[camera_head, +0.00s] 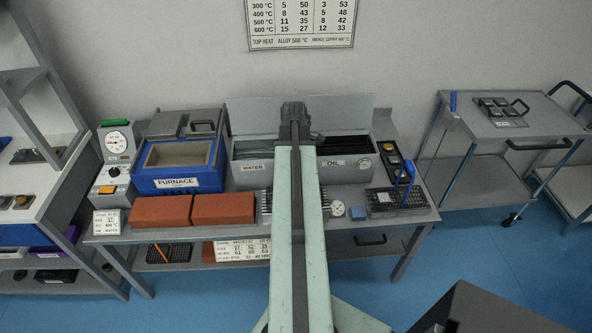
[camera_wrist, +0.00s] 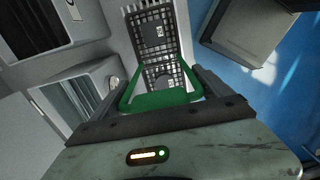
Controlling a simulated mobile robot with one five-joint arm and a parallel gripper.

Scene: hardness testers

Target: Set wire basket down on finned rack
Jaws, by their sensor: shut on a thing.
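My gripper (camera_wrist: 157,85) is shut on the green handle (camera_wrist: 160,101) of a dark wire basket (camera_wrist: 145,40) in the wrist view. The basket's mesh and pale tags show beyond the handle. In the head view my arm hides the held basket, and the jaws cannot be made out at the arm's far end, in front of the tanks. A finned rack (camera_head: 264,206) shows its pale fins on the bench left of my arm, and its middle is hidden behind the arm. Whether the basket touches anything below cannot be told.
WATER and OIL tanks (camera_head: 343,174) stand behind the rack, with a blue furnace (camera_head: 178,181) to the left. Red bricks (camera_head: 223,209) lie left of the rack. A round white dial (camera_head: 337,208), a blue block (camera_head: 360,212) and a blue-handled basket (camera_head: 384,203) stand to the right.

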